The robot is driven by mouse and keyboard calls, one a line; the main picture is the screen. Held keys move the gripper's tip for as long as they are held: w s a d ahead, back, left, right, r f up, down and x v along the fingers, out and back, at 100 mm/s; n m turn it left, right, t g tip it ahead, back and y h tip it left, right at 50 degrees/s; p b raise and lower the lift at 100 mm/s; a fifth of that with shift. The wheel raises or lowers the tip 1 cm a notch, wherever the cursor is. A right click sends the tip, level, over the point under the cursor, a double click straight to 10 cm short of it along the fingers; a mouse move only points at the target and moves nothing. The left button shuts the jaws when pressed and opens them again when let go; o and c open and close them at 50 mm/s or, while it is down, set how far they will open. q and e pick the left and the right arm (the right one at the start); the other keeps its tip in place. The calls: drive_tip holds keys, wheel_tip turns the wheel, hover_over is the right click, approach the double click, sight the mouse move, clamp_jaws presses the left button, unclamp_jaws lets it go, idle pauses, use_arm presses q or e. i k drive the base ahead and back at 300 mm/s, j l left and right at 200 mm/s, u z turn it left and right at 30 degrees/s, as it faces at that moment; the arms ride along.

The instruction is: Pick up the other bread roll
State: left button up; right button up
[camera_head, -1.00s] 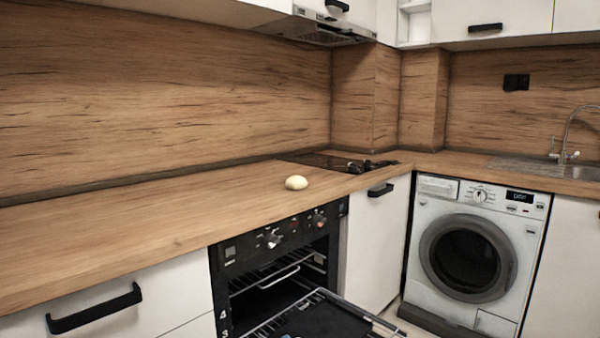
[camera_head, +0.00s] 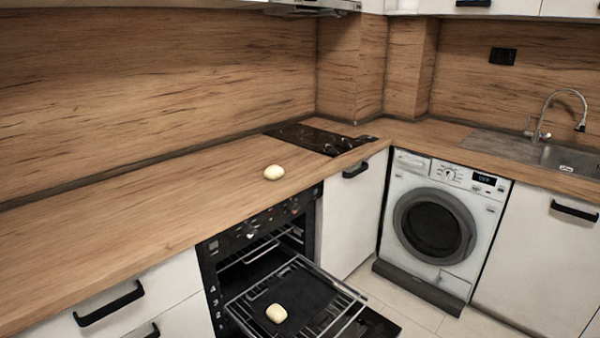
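A pale bread roll (camera_head: 274,172) lies on the wooden countertop (camera_head: 150,215), left of the black hob. A second pale bread roll (camera_head: 276,313) lies on the dark tray (camera_head: 290,290) on the pulled-out rack of the open oven (camera_head: 250,235). Neither of my grippers shows in the head view, so both rolls are clear of them in the picture.
The black hob (camera_head: 310,139) is set in the counter near the corner. The oven rack (camera_head: 345,303) and lowered door stick out into the floor space. A washing machine (camera_head: 432,222) and a sink (camera_head: 570,160) are at the right. The counter left of the roll is bare.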

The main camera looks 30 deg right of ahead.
sight(272, 172)
drive_tip(key=i+l+z, duration=0.35)
drive_tip(key=i+l+u, duration=0.15)
drive_tip(key=l, duration=0.65)
drive_tip(key=l+u, duration=0.15)
drive_tip(key=l, duration=0.7)
